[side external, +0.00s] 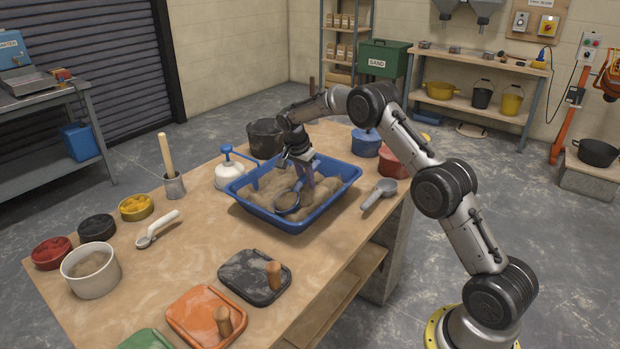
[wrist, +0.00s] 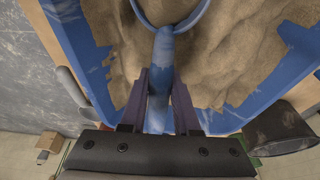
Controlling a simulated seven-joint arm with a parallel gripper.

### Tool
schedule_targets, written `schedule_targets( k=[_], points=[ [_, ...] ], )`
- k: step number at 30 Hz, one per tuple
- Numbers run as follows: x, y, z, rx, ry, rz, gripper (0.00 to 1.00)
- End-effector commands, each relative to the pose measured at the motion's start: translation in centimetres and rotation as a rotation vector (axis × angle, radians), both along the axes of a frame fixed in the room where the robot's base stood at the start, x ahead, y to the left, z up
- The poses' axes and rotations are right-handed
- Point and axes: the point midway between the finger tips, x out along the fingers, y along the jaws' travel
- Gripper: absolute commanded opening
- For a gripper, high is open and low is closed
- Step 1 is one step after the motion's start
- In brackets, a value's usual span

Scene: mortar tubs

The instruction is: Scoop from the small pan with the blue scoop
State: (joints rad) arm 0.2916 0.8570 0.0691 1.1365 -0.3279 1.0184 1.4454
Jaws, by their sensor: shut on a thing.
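A blue rectangular pan (side external: 322,217) filled with lumpy tan sand stands on the worktable; its blue wall also shows in the wrist view (wrist: 62,35). My gripper (side external: 303,180) is over this pan, pointing down, and in the wrist view its fingers (wrist: 160,92) are shut on the handle of the blue scoop (wrist: 162,55). The scoop's round bowl (side external: 287,203) is down at the sand inside the pan, near its front wall. Which container the task calls the small pan is not clear.
A grey scoop (side external: 379,193) lies right of the pan. A black pot (side external: 264,138), white bottle (side external: 229,175), blue pot (side external: 366,143) and red pot (side external: 394,162) stand around it. Black (side external: 255,276) and orange (side external: 205,312) floats lie in front.

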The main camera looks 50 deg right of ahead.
Motion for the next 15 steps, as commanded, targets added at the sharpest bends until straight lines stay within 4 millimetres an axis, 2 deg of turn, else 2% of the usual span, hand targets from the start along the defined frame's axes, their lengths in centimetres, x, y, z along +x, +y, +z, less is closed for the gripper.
schedule_targets(
  k=[9, 15],
  points=[
    [0.2, 0.9, 1.8, 0.304, -0.009, 0.000, 0.00],
    [0.1, 0.5, 3.6, 0.320, -0.005, 0.001, 0.00]
  ],
)
